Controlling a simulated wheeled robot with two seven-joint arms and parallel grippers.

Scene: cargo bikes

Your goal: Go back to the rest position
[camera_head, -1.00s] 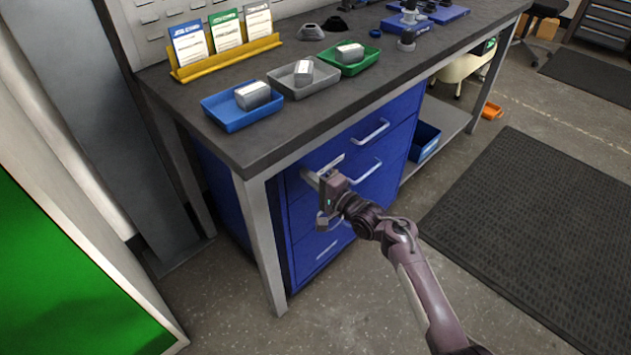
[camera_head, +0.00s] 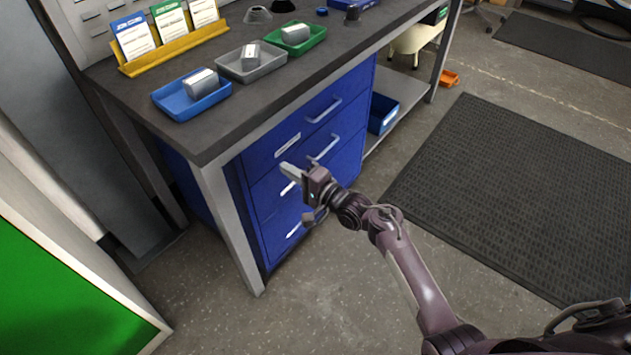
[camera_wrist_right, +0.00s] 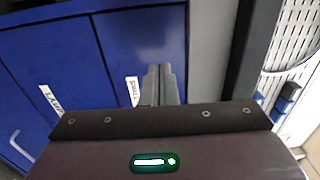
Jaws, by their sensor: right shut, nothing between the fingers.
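My right gripper (camera_head: 291,171) is in front of the blue drawer cabinet (camera_head: 262,160) under the workbench. Its fingers are shut with nothing between them, and in the head view they overlap the drawer fronts. In the right wrist view the closed fingertips (camera_wrist_right: 159,74) point toward the blue drawer fronts (camera_wrist_right: 105,50) and a grey upright (camera_wrist_right: 208,60). I cannot tell the exact gap between the fingers and the cabinet. The drawers look shut. My left gripper is not in view.
The workbench top (camera_head: 250,103) carries a blue tray (camera_head: 176,105), a grey tray (camera_head: 250,75) and a green tray (camera_head: 302,45), each with a block. A green-faced panel (camera_head: 60,290) stands at the left. The floor by the black mat (camera_head: 530,190) is open.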

